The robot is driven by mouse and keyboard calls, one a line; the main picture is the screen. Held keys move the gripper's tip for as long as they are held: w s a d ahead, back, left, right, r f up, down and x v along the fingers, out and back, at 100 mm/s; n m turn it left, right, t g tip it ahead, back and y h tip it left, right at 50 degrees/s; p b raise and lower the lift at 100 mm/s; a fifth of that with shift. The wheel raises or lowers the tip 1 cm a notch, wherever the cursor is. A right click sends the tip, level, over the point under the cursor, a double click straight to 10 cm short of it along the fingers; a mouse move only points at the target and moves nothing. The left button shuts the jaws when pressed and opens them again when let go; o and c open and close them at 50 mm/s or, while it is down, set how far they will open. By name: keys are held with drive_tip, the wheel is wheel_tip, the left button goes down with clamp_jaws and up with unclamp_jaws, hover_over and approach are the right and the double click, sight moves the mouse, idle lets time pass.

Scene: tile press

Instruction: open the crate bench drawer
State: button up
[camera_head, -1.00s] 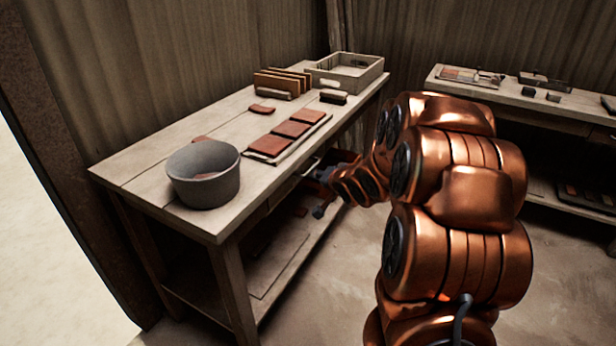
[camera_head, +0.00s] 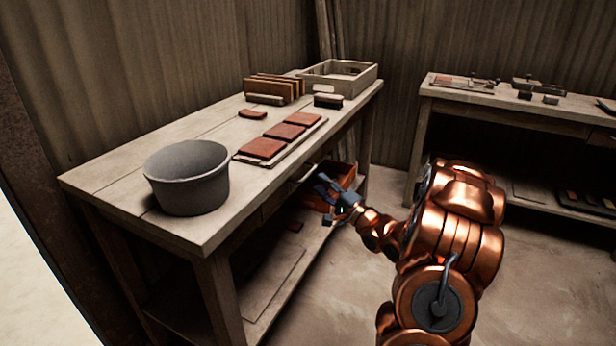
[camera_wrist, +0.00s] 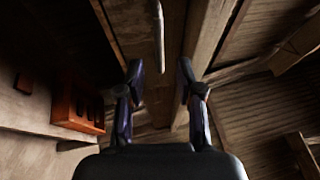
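The crate bench (camera_head: 130,170) is the long wooden bench at left, with an open wooden crate (camera_head: 340,80) on its far end. Its drawer (camera_head: 275,200) is under the top on the long side and looks closed. A thin bar handle (camera_head: 303,174) is on its front. In the wrist view, the pale handle (camera_wrist: 159,38) lies ahead of the fingers, near the line between them. My gripper (camera_head: 330,194) is beside the bench, below and right of the handle. In the wrist view, my gripper (camera_wrist: 157,75) is open with nothing between its fingers.
An orange-brown box (camera_head: 343,175) is under the bench top, behind my gripper. A grey bucket (camera_head: 187,180), red tiles (camera_head: 262,148) and standing boards (camera_head: 272,88) are on top. A second bench (camera_head: 500,100) is at right. The floor between is clear.

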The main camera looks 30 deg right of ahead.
sight(309, 173)
drive_tip(key=shift+b+x, duration=0.4)
drive_tip(key=shift+x, duration=2.8)
drive_tip(key=shift+f, duration=0.1)
clamp_jaws()
